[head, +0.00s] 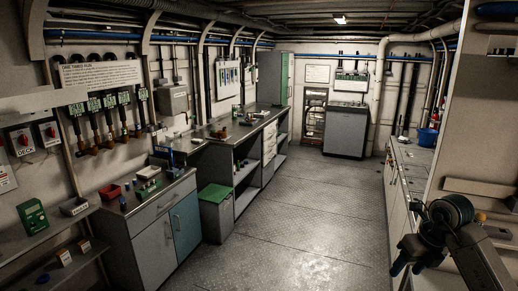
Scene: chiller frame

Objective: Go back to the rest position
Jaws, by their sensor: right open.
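My right arm comes in from the lower right corner. Its right gripper (404,268) hangs in front of the right-hand counter, over the floor side, with dark bluish fingers pointing down and left. The gripper is open and I see nothing between its fingers. My left gripper is out of view.
Metal plate floor (300,225) is clear down the middle. On the left stand a cabinet (150,240), a green-lidded bin (214,195) and a long workbench (255,125). A grey unit (345,130) stands at the back. A white counter (398,185) with a blue bucket (427,137) lines the right.

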